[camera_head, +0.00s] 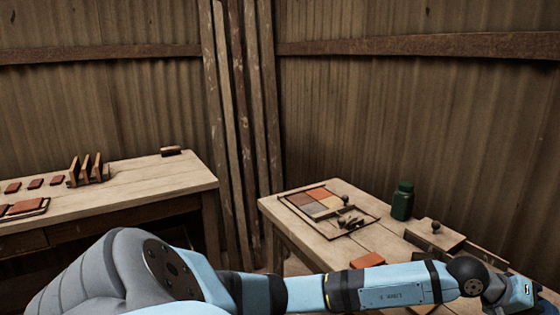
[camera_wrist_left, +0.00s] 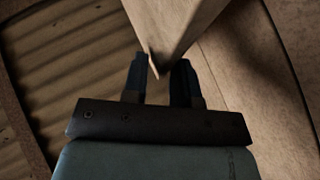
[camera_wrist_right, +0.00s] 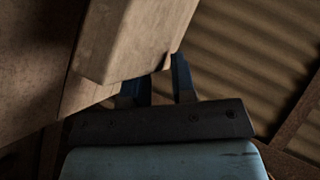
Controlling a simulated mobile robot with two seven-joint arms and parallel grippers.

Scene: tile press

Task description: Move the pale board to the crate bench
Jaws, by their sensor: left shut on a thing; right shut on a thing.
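A pale wooden board (camera_wrist_left: 172,28) is between the fingers of my left gripper (camera_wrist_left: 162,68) in the left wrist view. In the right wrist view, my right gripper (camera_wrist_right: 157,82) is shut on a pale wooden piece (camera_wrist_right: 128,38), which looks like the same board. The board's middle and full length are out of view. It does not show in the head view, where one of my arms crosses the lower part. I cannot tell which bench is the crate bench.
A wooden table (camera_head: 285,220) at right holds a frame with coloured tiles (camera_head: 318,200), a green bottle (camera_head: 402,201), a knobbed wooden block (camera_head: 434,238) and an orange tile (camera_head: 367,258). A bench (camera_head: 150,187) at left holds red tiles and a rack (camera_head: 86,170). Posts stand in the corner.

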